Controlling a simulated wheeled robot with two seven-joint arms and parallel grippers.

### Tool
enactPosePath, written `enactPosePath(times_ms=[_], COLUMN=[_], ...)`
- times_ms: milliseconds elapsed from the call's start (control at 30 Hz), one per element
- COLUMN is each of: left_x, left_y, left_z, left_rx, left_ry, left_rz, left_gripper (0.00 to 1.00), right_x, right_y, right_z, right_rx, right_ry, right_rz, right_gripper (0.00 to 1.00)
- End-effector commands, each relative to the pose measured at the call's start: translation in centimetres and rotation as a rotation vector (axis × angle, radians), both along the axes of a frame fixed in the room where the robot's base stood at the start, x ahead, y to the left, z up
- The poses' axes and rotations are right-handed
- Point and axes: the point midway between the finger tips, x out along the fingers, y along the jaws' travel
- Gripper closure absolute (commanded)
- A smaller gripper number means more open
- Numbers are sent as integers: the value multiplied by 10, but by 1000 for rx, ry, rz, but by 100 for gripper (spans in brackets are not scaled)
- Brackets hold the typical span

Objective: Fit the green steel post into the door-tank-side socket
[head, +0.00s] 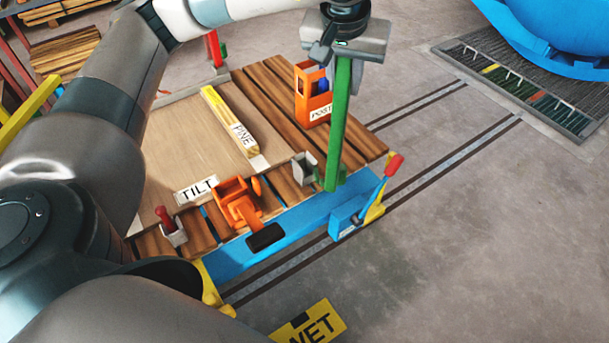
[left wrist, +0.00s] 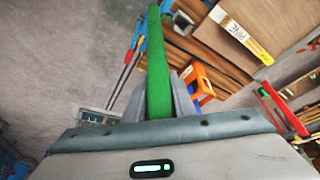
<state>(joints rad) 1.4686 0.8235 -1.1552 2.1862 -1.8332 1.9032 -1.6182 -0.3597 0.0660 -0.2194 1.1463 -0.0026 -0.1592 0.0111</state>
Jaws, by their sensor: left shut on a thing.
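A long green steel post (head: 339,125) hangs almost upright from my left gripper (head: 344,52), which is shut on its upper end. The post's lower end is at the cart's front edge, beside a grey socket-like bracket (head: 305,168). A small green piece shows right of the post's foot. I cannot tell whether the post is inside a socket or only in front of one. In the left wrist view the post (left wrist: 158,75) runs away from between the fingers, and its far end lies near the blue edge. My right gripper is not in view.
The wooden-decked cart has a blue front beam (head: 285,232), an orange clamp (head: 238,205) and a red-handled lever (head: 392,165). On it are a PINE beam (head: 228,118), a TILT label (head: 197,190) and an orange POST box (head: 313,95). A blue tank (head: 550,35) stands upper right.

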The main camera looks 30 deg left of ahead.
Motion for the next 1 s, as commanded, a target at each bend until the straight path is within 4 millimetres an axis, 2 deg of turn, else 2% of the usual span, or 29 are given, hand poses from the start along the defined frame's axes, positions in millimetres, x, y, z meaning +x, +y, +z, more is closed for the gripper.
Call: enactPosePath(times_ms=[33, 200, 400, 600, 1000], left_x=[-1, -13, -27, -34, -34], left_y=[3, 11, 17, 20, 20], left_z=[21, 72, 112, 127, 128], left_rx=[-1, -3, -4, -5, -5], left_ry=[-11, -13, -13, -12, -12], left_rz=[13, 59, 94, 109, 108], left_gripper=[100, 100, 100, 100, 100], right_x=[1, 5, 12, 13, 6], right_y=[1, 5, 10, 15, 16], right_z=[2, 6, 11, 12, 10], right_rx=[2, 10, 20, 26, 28], right_ry=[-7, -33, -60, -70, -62], right_rz=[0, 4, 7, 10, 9], right_gripper=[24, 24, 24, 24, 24])
